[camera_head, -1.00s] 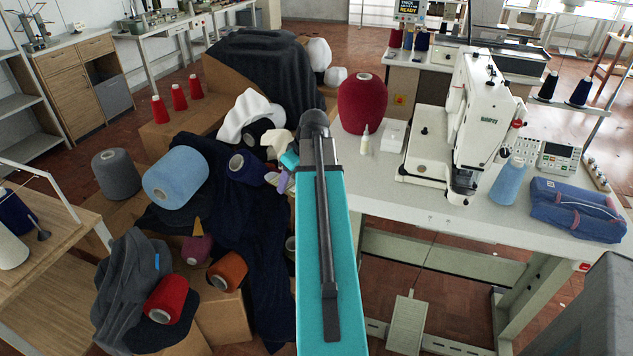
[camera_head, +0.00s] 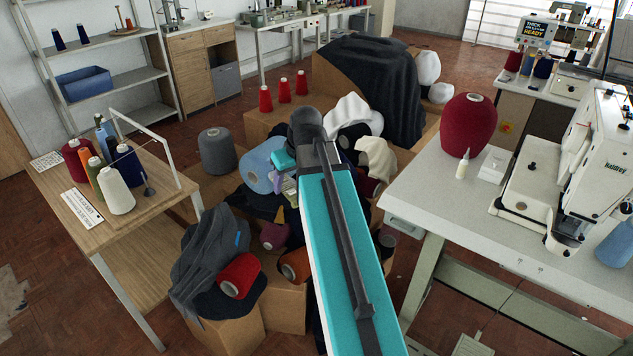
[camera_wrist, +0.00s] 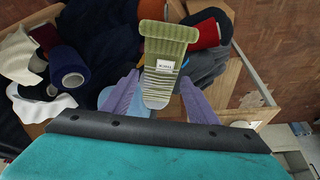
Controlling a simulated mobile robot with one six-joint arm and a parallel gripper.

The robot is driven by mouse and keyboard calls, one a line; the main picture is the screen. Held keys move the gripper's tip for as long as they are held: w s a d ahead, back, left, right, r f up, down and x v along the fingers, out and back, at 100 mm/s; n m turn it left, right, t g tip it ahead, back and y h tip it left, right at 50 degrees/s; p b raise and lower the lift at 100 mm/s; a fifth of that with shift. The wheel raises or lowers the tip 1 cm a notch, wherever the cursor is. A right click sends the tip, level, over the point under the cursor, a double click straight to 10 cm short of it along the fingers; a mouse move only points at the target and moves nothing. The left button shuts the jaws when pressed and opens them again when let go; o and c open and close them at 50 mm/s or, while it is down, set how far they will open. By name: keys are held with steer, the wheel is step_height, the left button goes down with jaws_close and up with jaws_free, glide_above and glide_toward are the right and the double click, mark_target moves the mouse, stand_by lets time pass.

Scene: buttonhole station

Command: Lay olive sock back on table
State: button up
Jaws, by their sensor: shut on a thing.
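The olive sock (camera_wrist: 166,50) is in the wrist view, with a ribbed green cuff, a white label, a striped middle and a pale grey end. My gripper (camera_wrist: 160,88) has purple fingers on either side of the sock and is shut on it. The cuff points away from the wrist, above a cluttered heap. In the head view my arm hides most of the gripper, and I cannot make out the sock there. A white sewing table (camera_head: 425,185) stands at the right and a wooden table (camera_head: 150,207) at the left.
Cardboard boxes (camera_head: 233,333) bear yarn cones and dark cloth below my arm. The white table carries a large red cone (camera_head: 468,125), a small bottle and a sewing machine (camera_head: 565,170). Several cones and a wire frame (camera_head: 155,128) occupy the wooden table. Floor is open at lower left.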

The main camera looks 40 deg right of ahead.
steer(key=w+a+r, duration=0.1)
steer(key=a+r, duration=0.1)
steer(key=a, duration=0.9)
steer(key=w+a+r, duration=0.1)
steer(key=a+r, duration=0.1)
steer(key=a, duration=0.9)
steer(key=shift+r, duration=0.35)
steer(key=shift+s, duration=0.15)
